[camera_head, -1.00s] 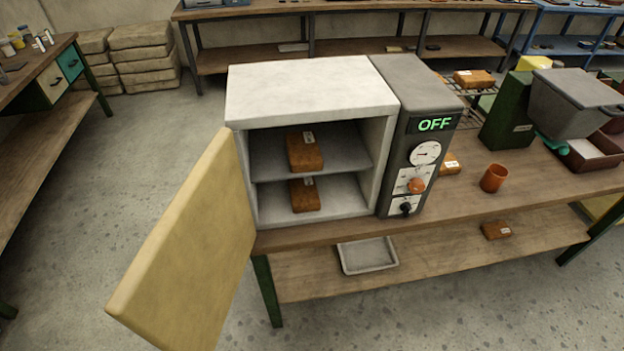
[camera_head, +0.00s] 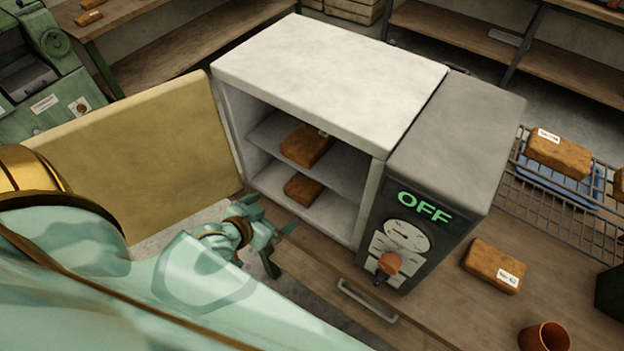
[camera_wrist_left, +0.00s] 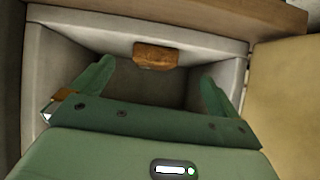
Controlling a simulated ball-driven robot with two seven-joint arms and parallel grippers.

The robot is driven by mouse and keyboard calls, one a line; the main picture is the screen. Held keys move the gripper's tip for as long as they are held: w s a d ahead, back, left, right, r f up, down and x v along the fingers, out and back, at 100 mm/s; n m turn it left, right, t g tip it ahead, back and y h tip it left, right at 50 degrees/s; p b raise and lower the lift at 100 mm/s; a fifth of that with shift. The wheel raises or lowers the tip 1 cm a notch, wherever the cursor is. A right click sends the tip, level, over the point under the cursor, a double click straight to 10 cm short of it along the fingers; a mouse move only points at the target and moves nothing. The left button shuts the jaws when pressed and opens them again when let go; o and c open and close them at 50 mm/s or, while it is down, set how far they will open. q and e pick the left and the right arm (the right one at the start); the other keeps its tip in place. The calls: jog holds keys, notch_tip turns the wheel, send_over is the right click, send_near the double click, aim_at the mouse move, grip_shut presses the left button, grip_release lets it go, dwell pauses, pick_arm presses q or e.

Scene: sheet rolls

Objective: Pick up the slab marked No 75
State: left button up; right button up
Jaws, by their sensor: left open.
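Two brown slabs lie inside the open oven (camera_head: 330,55). One slab (camera_head: 305,145) is on the upper shelf and one slab (camera_head: 303,187) is on the lower level. Their labels cannot be read, so I cannot tell which is No 75. My left gripper (camera_head: 284,222) is in front of the oven opening, apart from both slabs. In the left wrist view its fingers (camera_wrist_left: 155,85) are spread and empty, facing into the oven. One slab (camera_wrist_left: 155,56) shows beyond them, between the fingertips; I cannot tell which of the two. My right gripper is not in view.
The oven door (camera_head: 135,150) stands open at left, near my arm. The control box (camera_head: 450,150) reads OFF. A slab with a label like No 62 (camera_head: 494,266) and an orange cup (camera_head: 545,337) are on the bench. Another slab (camera_head: 558,155) is on a wire rack (camera_head: 540,215).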

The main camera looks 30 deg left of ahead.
pick_arm(q)
jog(key=t, duration=0.1)
send_near(309, 179)
jog(key=b+x, duration=0.1)
jog(key=x, duration=0.1)
jog(key=b+x, duration=0.1)
jog(key=x, duration=0.1)
jog(key=shift+w+d+b, duration=0.25)
jog(key=shift+w+b, duration=0.05)
jog(key=shift+b, duration=0.1)
jog(key=shift+w+f, duration=0.25)
jog(key=shift+w, duration=0.25)
jog(key=b+x, duration=0.1)
jog(key=x, duration=0.1)
jog(key=b+x, duration=0.1)
jog(key=x, duration=0.2)
jog(key=shift+a+f, duration=0.2)
jog(key=shift+a, duration=0.05)
jog(key=shift+r, duration=0.1)
jog(key=c, duration=1.3)
